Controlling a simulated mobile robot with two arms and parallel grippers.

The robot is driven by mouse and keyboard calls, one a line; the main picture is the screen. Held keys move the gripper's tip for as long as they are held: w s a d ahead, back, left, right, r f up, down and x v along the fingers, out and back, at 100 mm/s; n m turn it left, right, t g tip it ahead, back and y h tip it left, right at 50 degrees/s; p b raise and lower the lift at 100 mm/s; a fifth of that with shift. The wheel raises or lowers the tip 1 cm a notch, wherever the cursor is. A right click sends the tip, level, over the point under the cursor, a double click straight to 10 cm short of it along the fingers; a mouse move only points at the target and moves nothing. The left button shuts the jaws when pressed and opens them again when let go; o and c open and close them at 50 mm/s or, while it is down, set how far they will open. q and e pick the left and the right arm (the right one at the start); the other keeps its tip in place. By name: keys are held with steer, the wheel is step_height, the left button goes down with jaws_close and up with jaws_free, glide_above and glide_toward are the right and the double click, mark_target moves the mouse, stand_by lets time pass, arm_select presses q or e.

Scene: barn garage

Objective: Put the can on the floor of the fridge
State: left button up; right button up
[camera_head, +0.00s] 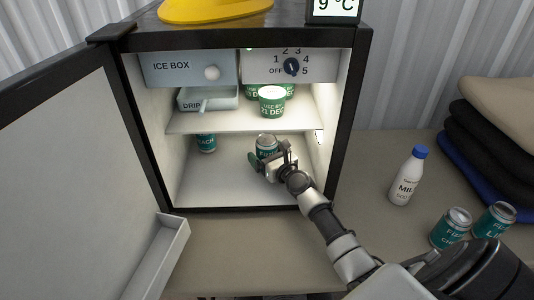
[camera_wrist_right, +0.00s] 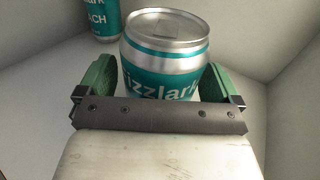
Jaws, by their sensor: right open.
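A silver and teal can (camera_head: 266,146) stands upright on the floor of the fridge (camera_head: 215,180), right of the middle. My right gripper (camera_head: 270,162) reaches into the open fridge at this can. In the right wrist view the can (camera_wrist_right: 165,65) stands between the two green finger pads of the gripper (camera_wrist_right: 160,85), which is open around it. Another teal can (camera_head: 206,143) stands farther back on the fridge floor at the left; it also shows at the top left of the right wrist view (camera_wrist_right: 102,18). My left gripper is not in view.
The fridge door (camera_head: 75,190) is swung open to the left. A shelf (camera_head: 220,122) with a green-labelled tub (camera_head: 271,101) is above my gripper. A milk bottle (camera_head: 408,178) and two cans (camera_head: 451,228) (camera_head: 494,220) stand on the counter at the right.

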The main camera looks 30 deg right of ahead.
steer(key=shift+s+r, duration=0.1)
steer(key=shift+r, duration=0.15)
steer(key=s+p, duration=0.1)
steer(key=s, duration=0.6)
steer(key=shift+s, duration=0.2)
steer(key=shift+f, duration=0.1)
